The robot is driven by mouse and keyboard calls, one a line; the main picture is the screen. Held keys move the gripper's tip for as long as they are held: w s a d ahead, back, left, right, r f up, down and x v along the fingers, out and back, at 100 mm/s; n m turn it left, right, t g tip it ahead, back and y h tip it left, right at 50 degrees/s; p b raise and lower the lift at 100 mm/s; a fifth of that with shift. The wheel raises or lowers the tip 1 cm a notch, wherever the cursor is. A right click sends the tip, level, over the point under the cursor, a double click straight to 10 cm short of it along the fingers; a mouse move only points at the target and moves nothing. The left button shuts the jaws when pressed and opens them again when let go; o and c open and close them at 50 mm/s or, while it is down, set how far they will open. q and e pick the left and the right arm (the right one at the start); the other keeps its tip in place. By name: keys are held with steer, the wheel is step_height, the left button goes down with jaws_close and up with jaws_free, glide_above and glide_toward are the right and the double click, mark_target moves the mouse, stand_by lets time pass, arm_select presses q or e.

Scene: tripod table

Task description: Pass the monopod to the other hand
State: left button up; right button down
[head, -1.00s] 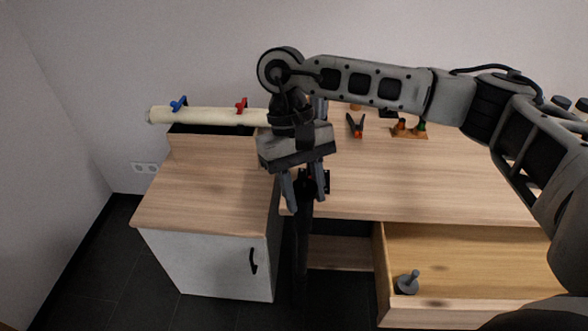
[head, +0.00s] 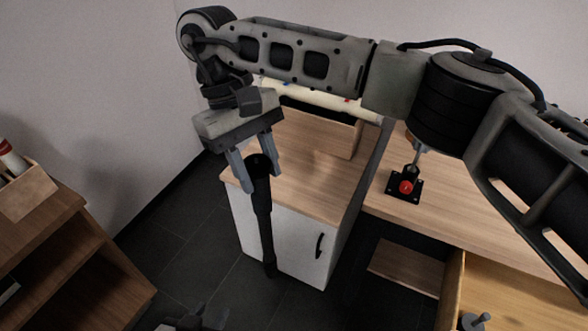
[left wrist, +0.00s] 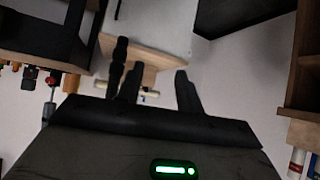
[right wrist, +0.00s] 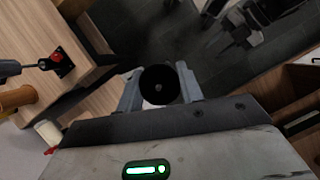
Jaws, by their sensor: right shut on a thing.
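The monopod (head: 264,225) is a long black pole, hanging almost upright in front of the white cabinet. My right gripper (head: 261,182) is shut on its upper end. In the right wrist view the monopod's round black end (right wrist: 160,85) sits between the fingers. My left gripper (head: 205,318) shows only partly, dark, at the bottom edge of the head view, below and left of the monopod's lower end. In the left wrist view my left gripper (left wrist: 158,72) is open and empty. The monopod (left wrist: 118,60) appears there beside the left-hand finger, apparently beyond it.
The white cabinet (head: 275,235) with a wooden top stands behind the monopod. A wooden desk (head: 450,215) with an open drawer (head: 500,288) is at the right. A wooden shelf (head: 80,255) stands at the left. Dark floor is free between shelf and cabinet.

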arm_select(q)
steer(key=shift+o, duration=1.2)
arm_select(e)
steer(key=shift+a+r, duration=0.1)
steer(key=shift+a, duration=0.35)
arm_select(q)
steer(key=m+t+h, duration=0.1)
steer(key=m+h, duration=0.4)
glide_toward(271, 230)
step_height(271, 230, down, 3)
steer(key=w+a, duration=0.1)
steer(key=x, duration=1.1)
steer(key=shift+w+d, duration=0.15)
jaws_close()
steer(key=shift+r, duration=0.15)
arm_select(e)
steer(key=c, duration=0.8)
jaws_free()
steer(key=shift+c, duration=0.2)
